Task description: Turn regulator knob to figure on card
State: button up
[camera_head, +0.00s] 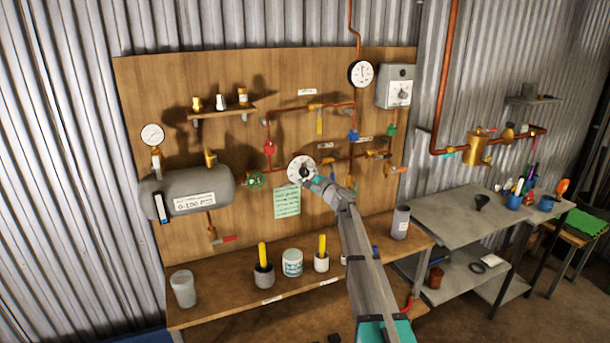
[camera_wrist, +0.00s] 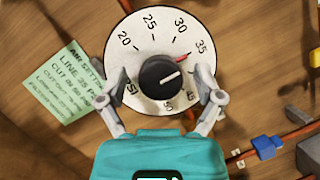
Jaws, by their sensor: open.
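The regulator knob (camera_wrist: 160,77) is round and black, at the middle of a white numbered dial (camera_wrist: 143,48). A short white line on the knob points right and slightly up; a red mark lies up-right of it, near the 35. The dial also shows in the head view (camera_head: 296,163). A pale green card (camera_wrist: 64,82) is left of the dial; its readable text includes "LINE 35". In the head view the card (camera_head: 287,204) hangs below the dial. My gripper (camera_wrist: 162,76) is open, one finger on each side of the knob, with apparent gaps.
Copper pipes with valves and a green handwheel (camera_head: 255,180) surround the dial on the wooden board (camera_head: 150,90). A grey tank (camera_head: 188,190) is at left. Below, a bench (camera_head: 222,312) holds cups and yellow-handled items. A blue fitting (camera_wrist: 266,147) is lower right in the wrist view.

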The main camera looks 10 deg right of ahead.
jog(key=shift+r+n+p, duration=0.1)
jog(key=shift+n+p, duration=0.2)
jog(key=shift+n, duration=0.1)
